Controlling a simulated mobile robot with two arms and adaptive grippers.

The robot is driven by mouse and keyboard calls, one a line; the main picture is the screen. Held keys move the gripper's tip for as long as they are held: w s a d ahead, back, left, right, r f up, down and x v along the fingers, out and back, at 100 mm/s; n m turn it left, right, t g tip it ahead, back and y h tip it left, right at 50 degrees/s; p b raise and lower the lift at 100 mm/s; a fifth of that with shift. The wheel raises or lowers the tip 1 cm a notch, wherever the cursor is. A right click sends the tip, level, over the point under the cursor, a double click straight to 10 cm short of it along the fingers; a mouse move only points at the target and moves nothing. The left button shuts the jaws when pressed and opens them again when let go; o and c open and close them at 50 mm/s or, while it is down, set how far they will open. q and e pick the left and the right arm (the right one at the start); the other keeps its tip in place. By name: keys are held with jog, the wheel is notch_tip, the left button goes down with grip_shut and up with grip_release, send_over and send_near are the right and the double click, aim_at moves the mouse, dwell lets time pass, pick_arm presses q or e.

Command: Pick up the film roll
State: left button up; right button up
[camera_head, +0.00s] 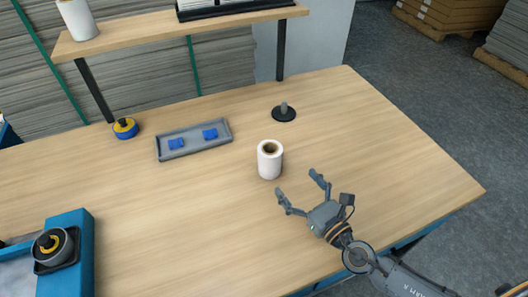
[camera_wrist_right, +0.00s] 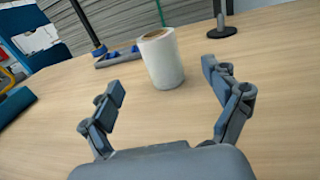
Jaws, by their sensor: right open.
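The white film roll (camera_head: 270,162) stands upright on the wooden table, with a brown core showing at its top. It also stands in the right wrist view (camera_wrist_right: 162,62), beyond and between my fingers. My right gripper (camera_head: 299,186) is open and empty, just to the right and in front of the roll in the head view. Its two fingers point toward the roll and do not touch it. The open right gripper (camera_wrist_right: 162,88) fills the lower part of the wrist view. My left gripper is not in view.
A grey tray (camera_head: 218,143) with blue pieces lies left of the roll. A dark round base with a peg (camera_head: 284,113) stands behind it. A yellow-blue object (camera_head: 125,128) sits farther left, a blue machine (camera_head: 84,255) at front left. A raised shelf (camera_head: 170,31) spans the back. Table right is clear.

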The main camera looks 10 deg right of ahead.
aim_at(277, 161)
jog(key=p+x, duration=0.1)
jog(key=x, duration=0.5)
jog(key=shift+w+a+r+p, duration=0.15)
jog(key=shift+w+a+p, duration=0.05)
jog(key=shift+w+p, duration=0.15)
jog(key=shift+w+a, duration=0.2)
jog(key=shift+w, duration=0.3)
jog(key=x, duration=0.3)
jog(key=shift+w+a+p, duration=0.15)
jog(key=shift+w+p, duration=0.1)
jog(key=shift+p, duration=0.05)
jog(key=shift+w+a, duration=0.2)
jog(key=shift+w, duration=0.25)
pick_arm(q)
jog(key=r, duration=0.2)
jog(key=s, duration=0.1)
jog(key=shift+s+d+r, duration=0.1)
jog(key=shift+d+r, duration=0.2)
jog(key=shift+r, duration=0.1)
pick_arm(e)
jog(key=shift+s, duration=0.1)
jog(key=c, duration=0.3)
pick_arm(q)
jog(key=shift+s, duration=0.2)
pick_arm(e)
jog(key=c, duration=1.1)
